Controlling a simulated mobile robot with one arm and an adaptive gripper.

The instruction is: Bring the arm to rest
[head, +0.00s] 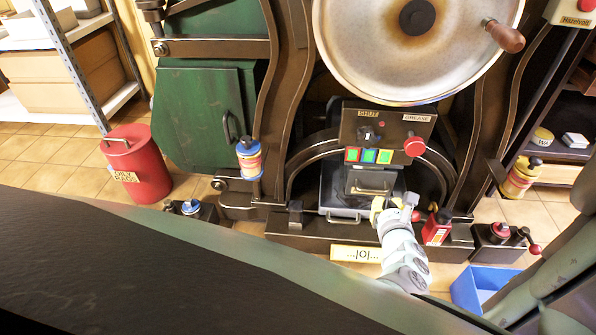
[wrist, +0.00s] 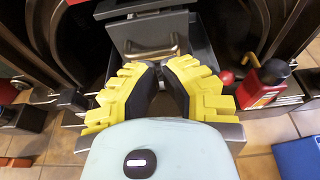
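My gripper (head: 385,205), with yellow fingers, is in front of the lower middle of the press in the head view. In the wrist view its fingers (wrist: 163,68) lean towards each other, tips close together. No held object shows between them; whether the tips touch is not clear. Beyond the tips is a grey drawer or tray front with a bar handle (wrist: 152,53). The same tray (head: 345,200) shows in the head view under the control panel, partly hidden by my gripper. I cannot tell whether my gripper touches it.
The control panel (head: 388,133) has lit buttons and a red knob. A red bottle (head: 437,228) stands close right of my gripper. A blue bin (head: 482,285) is on the floor at right. A blue-topped can (head: 249,160) and a red rags bin (head: 136,165) are left.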

